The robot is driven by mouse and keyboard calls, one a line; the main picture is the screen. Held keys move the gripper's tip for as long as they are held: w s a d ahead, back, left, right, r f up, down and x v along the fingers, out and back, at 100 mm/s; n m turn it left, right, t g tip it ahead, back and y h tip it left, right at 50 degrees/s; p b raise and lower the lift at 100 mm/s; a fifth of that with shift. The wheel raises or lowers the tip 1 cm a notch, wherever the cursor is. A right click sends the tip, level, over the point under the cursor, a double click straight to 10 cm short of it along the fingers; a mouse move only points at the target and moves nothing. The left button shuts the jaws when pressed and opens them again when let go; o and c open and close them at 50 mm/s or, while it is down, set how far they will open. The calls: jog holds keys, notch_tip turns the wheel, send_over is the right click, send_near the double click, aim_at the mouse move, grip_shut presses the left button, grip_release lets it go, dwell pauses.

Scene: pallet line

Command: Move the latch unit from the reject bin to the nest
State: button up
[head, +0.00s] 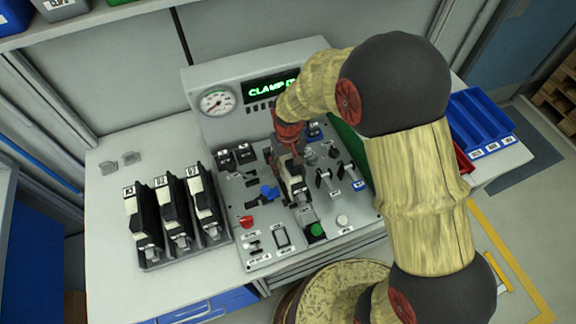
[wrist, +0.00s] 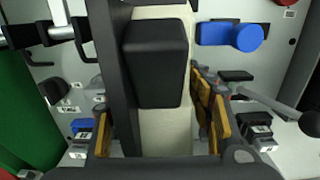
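A latch unit (head: 293,184), black and white, stands upright among the controls in the middle of the console. It also shows in the wrist view (wrist: 160,65) as a black block on a pale body with a dark plate on its left. My gripper (head: 288,150) is above it, pointing down. In the wrist view the orange-padded fingers (wrist: 158,120) lie on both sides of the unit; I cannot tell whether both pads press on it. The unit's foot and the nest are hidden. A red bin (head: 464,159), perhaps the reject bin, is mostly hidden behind my arm.
Several similar black and white units (head: 174,213) stand in a rack left of the console (head: 208,81). Levers, knobs and a blue handle (head: 268,192) surround the middle unit closely. Blue bins (head: 483,120) stand at right.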

jog(key=shift+o, duration=0.5)
notch_tip(320, 180, up, 12)
jog(key=shift+f, duration=0.1)
dwell(1.5)
jog(key=s, duration=0.2)
jog(key=s+d, duration=0.1)
jog(key=shift+s+f+g, duration=0.1)
jog(key=shift+f+g, duration=0.2)
jog(key=shift+f, duration=0.1)
jog(key=shift+s+d+r, duration=0.25)
jog(key=shift+s+r, duration=0.1)
jog(key=shift+s, duration=0.1)
jog(key=shift+s+d+r, duration=0.2)
jog(key=shift+s+r, duration=0.15)
jog(key=shift+s, duration=0.1)
jog(key=s+d+r+m+t+b, duration=0.2)
jog(key=s+d+r+t, duration=0.4)
jog(key=s+d+r, duration=0.6)
jog(key=s+r+m, duration=0.1)
jog(key=s+r, duration=0.2)
jog(key=r, duration=0.1)
jog(key=shift+d, duration=0.2)
